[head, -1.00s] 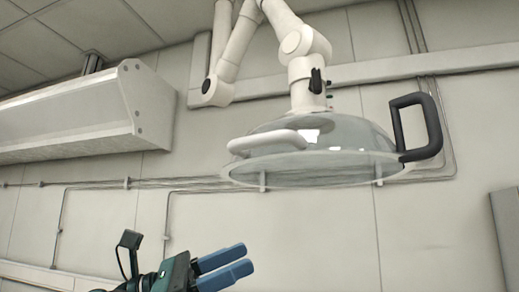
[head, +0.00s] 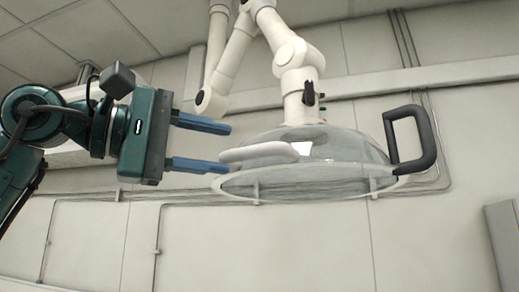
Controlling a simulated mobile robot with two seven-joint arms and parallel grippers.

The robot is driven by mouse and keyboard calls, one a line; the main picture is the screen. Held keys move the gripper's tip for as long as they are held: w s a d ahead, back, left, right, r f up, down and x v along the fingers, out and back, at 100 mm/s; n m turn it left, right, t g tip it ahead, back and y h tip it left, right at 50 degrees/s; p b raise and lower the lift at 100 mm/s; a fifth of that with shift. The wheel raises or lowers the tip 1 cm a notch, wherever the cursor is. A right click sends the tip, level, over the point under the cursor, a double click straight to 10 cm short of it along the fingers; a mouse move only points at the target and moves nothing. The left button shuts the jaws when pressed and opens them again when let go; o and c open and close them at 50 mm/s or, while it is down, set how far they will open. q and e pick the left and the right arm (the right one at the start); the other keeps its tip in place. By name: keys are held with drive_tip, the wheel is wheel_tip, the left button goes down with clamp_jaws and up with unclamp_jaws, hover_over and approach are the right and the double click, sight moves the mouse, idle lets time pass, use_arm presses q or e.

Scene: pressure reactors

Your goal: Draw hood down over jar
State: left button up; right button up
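The hood (head: 330,150) is a clear dome with a pale rim, hanging from a white jointed arm (head: 290,55) in the head view. It has a white handle (head: 262,152) on its left side and a black handle (head: 425,140) on its right. My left gripper (head: 228,148) is open, its two blue fingers pointing right and spread one above the other. Its fingertips are close to the left end of the white handle; I cannot tell whether they touch it. The jar is not in view. My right gripper is not in view.
A pale wall with thin conduits (head: 155,250) stands behind the hood. A horizontal trunking rail (head: 440,76) runs along the wall above it. A grey panel edge (head: 505,240) shows at the right. The space below the hood in view is clear.

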sight(241, 152)
use_arm(q)
drive_tip(key=p+x, duration=0.1)
drive_tip(key=x, duration=0.6)
drive_tip(key=shift+w+d, duration=0.25)
drive_tip(key=shift+d, duration=0.1)
drive_tip(key=shift+c, duration=0.3)
clamp_jaws()
